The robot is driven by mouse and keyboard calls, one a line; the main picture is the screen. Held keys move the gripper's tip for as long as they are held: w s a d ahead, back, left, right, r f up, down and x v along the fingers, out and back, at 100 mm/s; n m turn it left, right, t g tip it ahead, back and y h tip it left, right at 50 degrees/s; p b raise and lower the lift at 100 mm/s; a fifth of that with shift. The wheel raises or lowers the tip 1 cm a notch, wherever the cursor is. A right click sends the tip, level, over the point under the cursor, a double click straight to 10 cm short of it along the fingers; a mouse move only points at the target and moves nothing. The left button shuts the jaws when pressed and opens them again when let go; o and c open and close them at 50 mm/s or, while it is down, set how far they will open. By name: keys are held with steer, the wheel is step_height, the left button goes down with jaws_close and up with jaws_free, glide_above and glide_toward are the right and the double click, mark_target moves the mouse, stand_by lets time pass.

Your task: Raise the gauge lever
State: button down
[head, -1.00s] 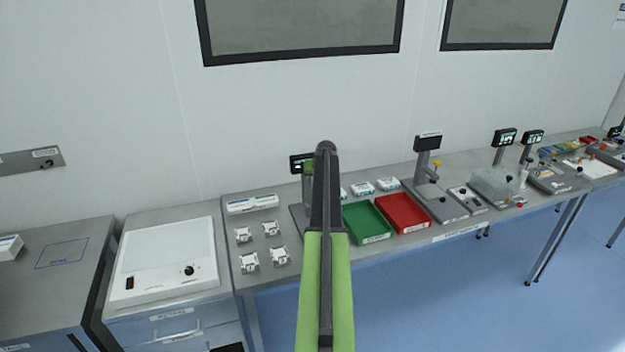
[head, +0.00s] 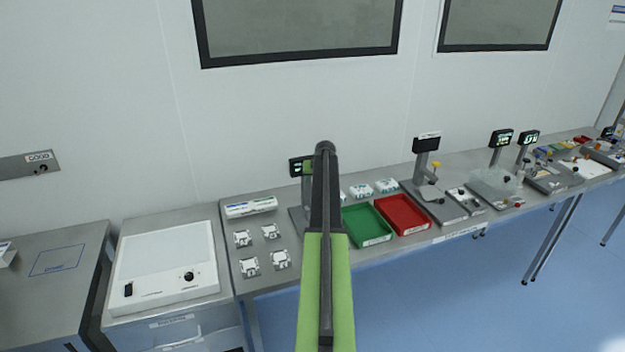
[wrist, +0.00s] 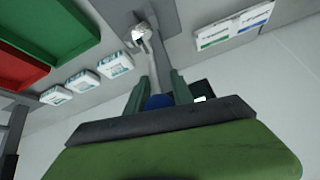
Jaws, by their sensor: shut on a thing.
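The gauge is a stand with a small dark display (head: 300,166) on the bench, mostly hidden behind my raised arm in the head view. In the wrist view, a blue knob (wrist: 158,101), which looks like the end of the gauge lever, sits between the two green fingers of my gripper (wrist: 159,88). The gripper is shut on it. The grey gauge base (wrist: 172,18) and a pale metal part (wrist: 140,34) show beyond the fingers. My arm hides the gripper in the head view, and the lever's exact angle cannot be told.
Green tray (head: 367,239) and red tray (head: 402,227) lie right of the gauge, with white packs (head: 360,191) behind. Small white fixtures (head: 250,267) and a long white box (head: 250,207) lie left. Another gauge stand (head: 422,172) is farther right.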

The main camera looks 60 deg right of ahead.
stand_by(0.5)
steer(key=c, duration=1.1)
jaws_free()
steer(key=shift+d+f, duration=0.15)
steer(key=p+v, duration=1)
steer(key=v, duration=0.2)
